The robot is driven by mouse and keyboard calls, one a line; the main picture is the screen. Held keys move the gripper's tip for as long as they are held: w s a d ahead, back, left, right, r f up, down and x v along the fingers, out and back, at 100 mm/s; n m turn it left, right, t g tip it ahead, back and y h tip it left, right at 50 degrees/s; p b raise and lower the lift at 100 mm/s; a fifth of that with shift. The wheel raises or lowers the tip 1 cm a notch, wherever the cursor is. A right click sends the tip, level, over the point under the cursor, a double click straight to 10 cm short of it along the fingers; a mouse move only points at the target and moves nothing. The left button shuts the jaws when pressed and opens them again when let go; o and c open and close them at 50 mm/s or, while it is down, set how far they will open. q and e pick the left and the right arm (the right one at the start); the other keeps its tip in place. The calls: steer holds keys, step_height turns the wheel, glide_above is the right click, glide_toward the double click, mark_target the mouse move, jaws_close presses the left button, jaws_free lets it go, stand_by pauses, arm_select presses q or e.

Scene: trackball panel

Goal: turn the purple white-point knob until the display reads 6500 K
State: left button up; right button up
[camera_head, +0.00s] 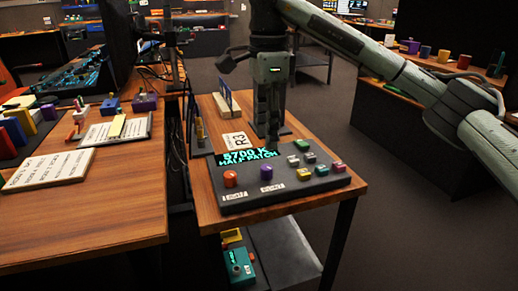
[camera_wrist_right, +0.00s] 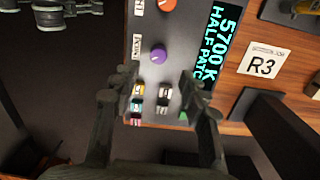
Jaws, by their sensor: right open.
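The purple knob (camera_head: 266,172) stands on the dark panel (camera_head: 290,199) on the wooden table, right of an orange-red knob (camera_head: 230,179). The display (camera_head: 247,157) reads 5700 K, HALF PATCH. My right gripper (camera_head: 273,138) points down above the panel, behind the purple knob in the head view. In the right wrist view my right gripper (camera_wrist_right: 160,84) is open and empty, and the purple knob (camera_wrist_right: 158,54) lies just beyond its fingertips. Dark parts at the top left there look like my left gripper (camera_wrist_right: 58,10); its jaw state is unclear.
Several small coloured buttons (camera_head: 303,174) crowd the panel's right half. Behind the panel stand an R3 card (camera_head: 236,141) and a pale wooden block (camera_head: 226,105). A second table (camera_head: 110,200) at the left holds cards and coloured parts.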

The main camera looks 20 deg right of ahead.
mark_target(267, 167)
steer(key=shift+f, duration=0.25)
steer(key=f, duration=0.6)
steer(key=shift+s+b, duration=0.2)
steer(key=shift+b, duration=0.1)
steer(key=shift+f, duration=0.55)
arm_select(q)
steer(key=shift+s+r, duration=0.7)
steer(key=shift+w+r, duration=0.15)
steer(key=shift+w, duration=0.25)
arm_select(e)
jaws_close()
